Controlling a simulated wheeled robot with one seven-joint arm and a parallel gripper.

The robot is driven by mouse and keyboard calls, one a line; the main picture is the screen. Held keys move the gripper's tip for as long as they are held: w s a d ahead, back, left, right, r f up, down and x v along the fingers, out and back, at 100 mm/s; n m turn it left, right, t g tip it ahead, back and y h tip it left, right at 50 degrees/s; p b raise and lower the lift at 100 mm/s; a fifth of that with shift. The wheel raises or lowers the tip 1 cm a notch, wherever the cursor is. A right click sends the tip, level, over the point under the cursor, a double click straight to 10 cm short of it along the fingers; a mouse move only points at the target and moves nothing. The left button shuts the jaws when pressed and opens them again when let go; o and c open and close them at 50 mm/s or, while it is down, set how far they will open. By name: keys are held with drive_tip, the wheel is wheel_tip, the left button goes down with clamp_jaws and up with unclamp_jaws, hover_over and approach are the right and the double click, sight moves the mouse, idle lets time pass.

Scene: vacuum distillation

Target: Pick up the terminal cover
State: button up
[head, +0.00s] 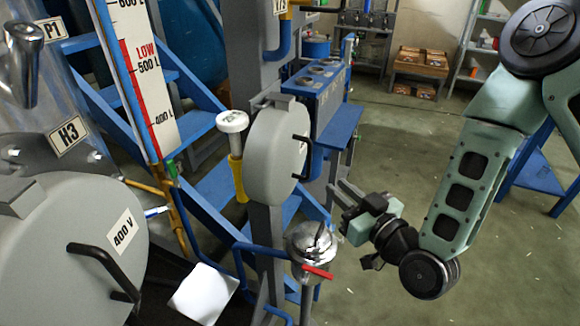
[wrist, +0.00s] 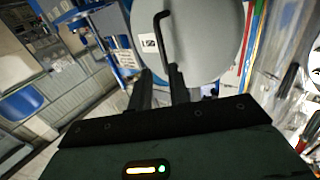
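Two round grey covers with black bar handles show in the head view, and I cannot tell which the task means. One cover (head: 272,150) is in the middle on a grey post, its handle (head: 301,157) facing right. The other cover (head: 60,245), marked 400 V, is large at the lower left. My gripper (head: 338,192) is right of the middle cover, pointing left, apart from its handle. The wrist view shows a grey cover (wrist: 205,40) with a black handle (wrist: 163,35) and small label ahead of my gripper (wrist: 160,75). The fingers are apart and empty.
A yellow-and-white valve (head: 236,160) is left of the middle cover. Blue stairs (head: 215,190) are behind.

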sight(310, 162)
drive_tip(key=shift+w+a+f+b, duration=0.3)
drive_tip(key=shift+w+b, duration=0.1)
drive_tip(key=shift+b, duration=1.8)
drive_tip(key=b, duration=0.3)
drive_tip(key=shift+w+a, duration=0.1)
drive_tip(key=shift+a, duration=0.1)
drive_tip(key=p+x, duration=0.1)
drive_tip(key=x, duration=0.5)
drive_tip(key=r+p+x, duration=0.1)
drive_tip(key=x, duration=0.2)
drive_tip(key=shift+w+a+r+p, duration=0.1)
drive_tip(key=shift+a+r+p, duration=0.05)
drive_tip(key=shift+p, duration=0.15)
drive_tip(key=shift+w+a, duration=0.15)
drive_tip(key=shift+w, duration=0.1)
clamp_jaws()
